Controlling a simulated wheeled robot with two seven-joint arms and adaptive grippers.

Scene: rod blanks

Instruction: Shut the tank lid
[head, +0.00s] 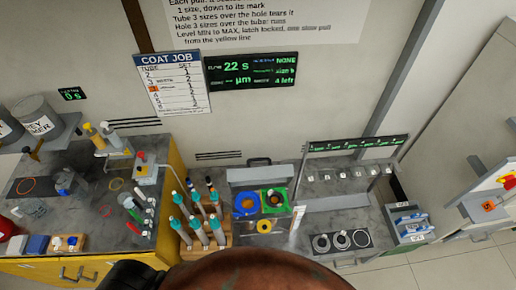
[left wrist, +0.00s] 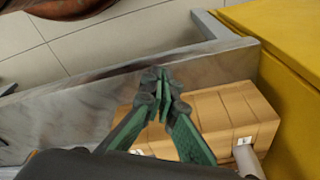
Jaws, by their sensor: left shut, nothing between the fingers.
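The tank (head: 240,212) stands in the middle of the head view, with a blue ring and a green-framed orange ring on its top. A grey panel with a dark handle, which looks like the tank lid (head: 258,172), stands raised behind it. The tank top is uncovered. My left gripper (left wrist: 163,88) shows in the left wrist view, its green fingers together and empty. It is above a wooden block and beside a grey edge. The tank lid cannot be made out in that view. My left gripper's fingers do not show in the head view, and my right gripper is in neither view.
A wooden rack (head: 217,241) of teal-topped rods stands just left of the tank. The wooden block (left wrist: 230,112) also shows below my left gripper. A yellow cabinet (head: 172,190) is further left. A bench with round dials (head: 341,240) is on the right.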

